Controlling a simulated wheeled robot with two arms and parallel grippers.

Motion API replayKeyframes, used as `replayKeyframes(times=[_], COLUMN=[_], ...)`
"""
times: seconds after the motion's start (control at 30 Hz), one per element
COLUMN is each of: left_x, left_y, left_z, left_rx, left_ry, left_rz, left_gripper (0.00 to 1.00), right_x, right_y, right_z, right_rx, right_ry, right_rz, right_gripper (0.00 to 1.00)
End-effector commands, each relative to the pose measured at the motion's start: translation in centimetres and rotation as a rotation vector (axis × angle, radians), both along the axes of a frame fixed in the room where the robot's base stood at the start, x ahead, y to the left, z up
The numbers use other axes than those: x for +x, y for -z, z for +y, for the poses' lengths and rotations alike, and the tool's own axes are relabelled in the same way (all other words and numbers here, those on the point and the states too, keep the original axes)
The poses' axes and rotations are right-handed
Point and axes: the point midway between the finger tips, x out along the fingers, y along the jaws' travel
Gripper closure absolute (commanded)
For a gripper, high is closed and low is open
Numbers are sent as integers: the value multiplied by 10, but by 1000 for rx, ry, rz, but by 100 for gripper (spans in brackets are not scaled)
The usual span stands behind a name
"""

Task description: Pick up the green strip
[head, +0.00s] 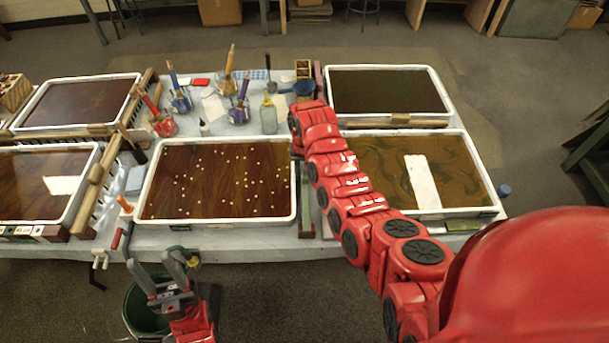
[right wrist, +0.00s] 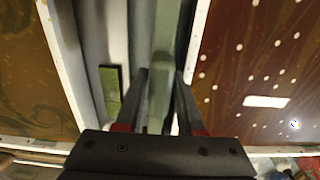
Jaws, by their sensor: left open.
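A small dark green strip (right wrist: 110,92) lies in the gap between two trays in the right wrist view, left of my right gripper (right wrist: 163,76). Another green strip (head: 463,226) shows at the front of the table, by the right front tray. My right gripper's fingers are apart, one on each side of a long pale grey-green bar (right wrist: 164,35); I cannot tell whether they touch it. This bar also shows in the head view (head: 307,212), where my arm mostly hides the right gripper. My left gripper (head: 157,268) is open and empty in front of the table.
A dotted tray (head: 147,192) stands left of the gap and a marbled tray (head: 494,196) with a white strip stands right. Bottles and brushes in jars (head: 180,102) stand behind. A dark green bucket (head: 143,315) is on the floor below my left gripper.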

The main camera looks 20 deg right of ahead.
Motion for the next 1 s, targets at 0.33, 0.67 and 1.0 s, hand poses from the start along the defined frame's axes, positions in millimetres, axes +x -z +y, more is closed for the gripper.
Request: replayKeyframes(times=[0.33, 0.67, 1.0], left_x=[0, 0, 0], left_y=[0, 1, 15], left_z=[0, 0, 0], left_rx=[0, 0, 0], left_ry=[0, 0, 0], left_rz=[0, 0, 0], left_gripper=[50, 50, 50], right_x=[0, 0, 2], right_y=[0, -1, -34], right_z=[0, 0, 0], right_rx=[-1, 0, -1], right_ry=[0, -1, -1], right_rz=[1, 2, -5], right_gripper=[100, 100, 100])
